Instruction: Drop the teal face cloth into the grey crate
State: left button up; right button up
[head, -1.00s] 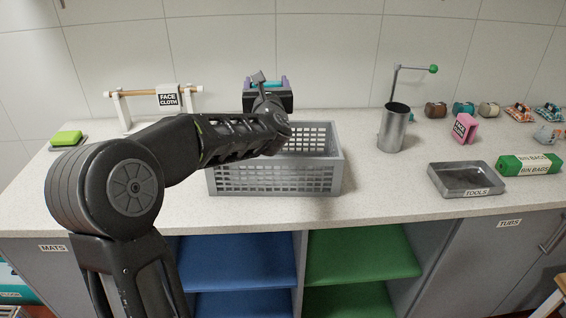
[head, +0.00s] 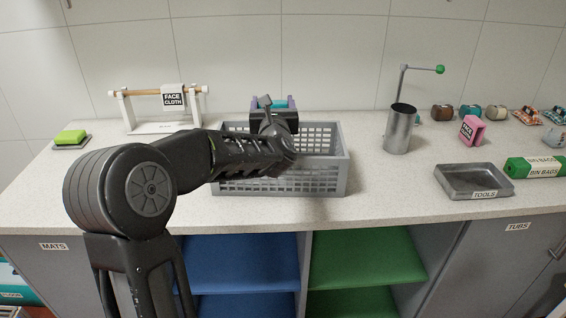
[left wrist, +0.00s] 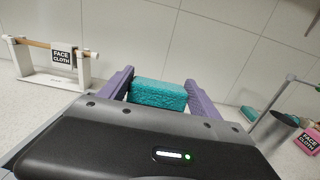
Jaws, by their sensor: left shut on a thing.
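My left gripper (head: 270,104) is shut on a teal face cloth (left wrist: 158,95), a folded textured block between its purple fingers in the left wrist view. In the head view, only a small teal strip of the cloth (head: 266,102) shows above the gripper body. The grey crate (head: 344,176), with slotted walls, stands on the counter. The gripper overlaps the crate's back rim in the head view; its exact height there is hard to tell. My forearm hides part of the crate's left side and inside. My right gripper is not in view.
A rail holder (head: 150,93) with a white labelled cloth stands left of the crate. A green sponge (head: 70,136) lies far left. A metal cylinder (head: 398,135) stands right of the crate, then a tools tray (head: 470,181) and green bin bags (head: 530,167).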

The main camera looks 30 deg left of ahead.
pick_arm(q)
jog(key=o, duration=1.4)
jog(key=shift+o, duration=0.2)
jog(key=shift+s, duration=0.1)
jog(key=shift+s+d, duration=0.2)
jog(key=shift+d, duration=0.05)
jog(key=b+v, duration=0.2)
jog(key=v, duration=0.5)
